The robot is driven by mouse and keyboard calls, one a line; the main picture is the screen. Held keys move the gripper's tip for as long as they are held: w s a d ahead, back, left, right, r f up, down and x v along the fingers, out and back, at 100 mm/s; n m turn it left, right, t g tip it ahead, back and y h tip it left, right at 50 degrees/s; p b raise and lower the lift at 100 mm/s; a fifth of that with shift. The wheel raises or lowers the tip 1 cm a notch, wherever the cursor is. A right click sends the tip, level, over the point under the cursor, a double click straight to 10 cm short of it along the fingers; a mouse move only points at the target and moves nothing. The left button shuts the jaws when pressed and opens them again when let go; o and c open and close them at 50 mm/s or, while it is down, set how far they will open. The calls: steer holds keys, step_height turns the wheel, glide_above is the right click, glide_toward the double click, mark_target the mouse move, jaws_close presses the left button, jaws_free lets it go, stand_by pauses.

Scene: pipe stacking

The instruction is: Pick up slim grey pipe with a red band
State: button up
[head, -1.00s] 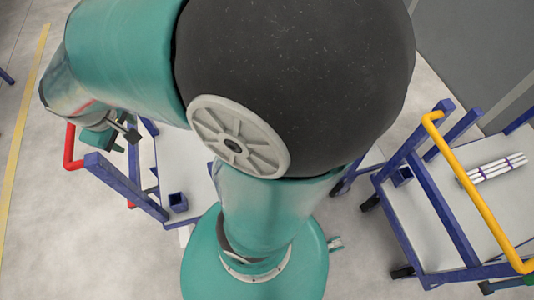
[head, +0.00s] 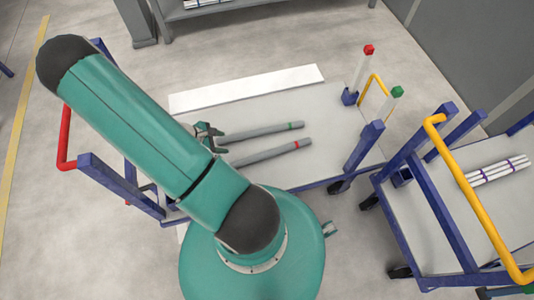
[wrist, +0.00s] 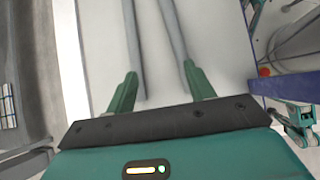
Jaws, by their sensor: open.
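Two slim grey pipes lie side by side on a pale cart top in the head view. The lower one is the pipe with the red band (head: 272,152); the upper one has a green band (head: 262,131). My gripper (head: 220,142) is open at the left ends of both pipes. In the wrist view my open fingers (wrist: 160,70) show nothing held between them. The right pipe (wrist: 174,32), the red-banded one by its place, runs down to the right finger. The green-banded pipe (wrist: 134,50) runs near the left finger. Contact and height cannot be told; no bands show there.
The cart (head: 338,140) has blue posts, a red handle (head: 66,140) at left and a yellow handle (head: 374,88) at right. Upright white pipes with red (head: 369,50) and green (head: 397,92) tops stand at its right end. Another cart holds bundled white pipes (head: 497,171).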

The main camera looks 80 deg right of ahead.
steer(key=n+g, duration=0.1)
steer(key=n, duration=0.1)
glide_toward(265, 154)
steer(key=x, duration=0.4)
steer(key=shift+s+f, duration=0.15)
steer(key=x, duration=0.5)
steer(key=shift+s+d+f, duration=0.1)
steer(key=shift+d+f, duration=0.15)
steer(key=c, duration=1.1)
steer(key=shift+r, duration=0.1)
